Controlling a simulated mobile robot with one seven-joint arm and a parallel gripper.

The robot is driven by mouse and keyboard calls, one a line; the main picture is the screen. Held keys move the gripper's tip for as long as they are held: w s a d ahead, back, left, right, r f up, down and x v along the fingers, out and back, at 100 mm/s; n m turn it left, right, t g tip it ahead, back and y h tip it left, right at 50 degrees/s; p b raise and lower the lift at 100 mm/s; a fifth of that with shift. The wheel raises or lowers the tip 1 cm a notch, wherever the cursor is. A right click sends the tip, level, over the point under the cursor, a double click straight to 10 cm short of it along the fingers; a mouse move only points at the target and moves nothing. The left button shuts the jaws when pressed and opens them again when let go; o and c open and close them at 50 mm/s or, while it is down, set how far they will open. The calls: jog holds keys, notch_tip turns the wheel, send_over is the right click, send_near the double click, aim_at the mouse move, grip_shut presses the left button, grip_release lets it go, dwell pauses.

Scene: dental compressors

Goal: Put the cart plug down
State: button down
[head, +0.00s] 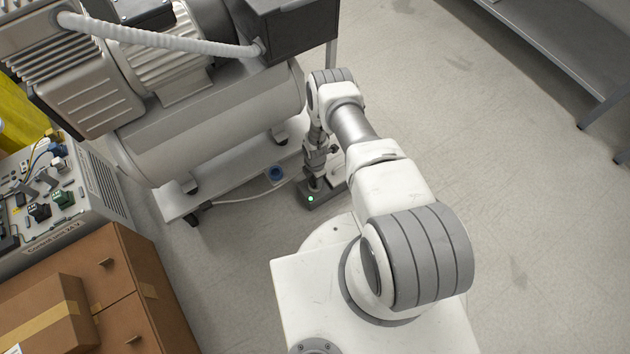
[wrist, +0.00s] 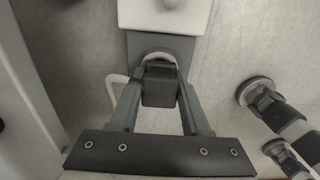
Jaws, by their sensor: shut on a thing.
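My gripper (head: 315,180) points down close to the floor beside the compressor cart, over a dark box with a green light (head: 311,199). In the wrist view my gripper (wrist: 160,72) is shut on a dark blocky plug (wrist: 160,90), which sits between both fingers. A pale cable (wrist: 118,88) shows beside the left finger. In the head view a white cable (head: 245,198) runs from the cart's underside towards my gripper. The plug itself is mostly hidden there. I cannot tell whether the plug touches the dark box below it.
The compressor tank (head: 215,125) stands on a wheeled cart (head: 225,185) close left of my gripper. A blue round fitting (head: 276,174) lies by the cart edge. The floor (head: 500,150) at right is clear.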

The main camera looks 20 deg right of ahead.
jog(key=shift+f, duration=0.1)
jog(key=shift+f, duration=0.15)
jog(key=shift+c, duration=1.8)
grip_release()
notch_tip(320, 180, up, 12)
jog(key=p, duration=0.5)
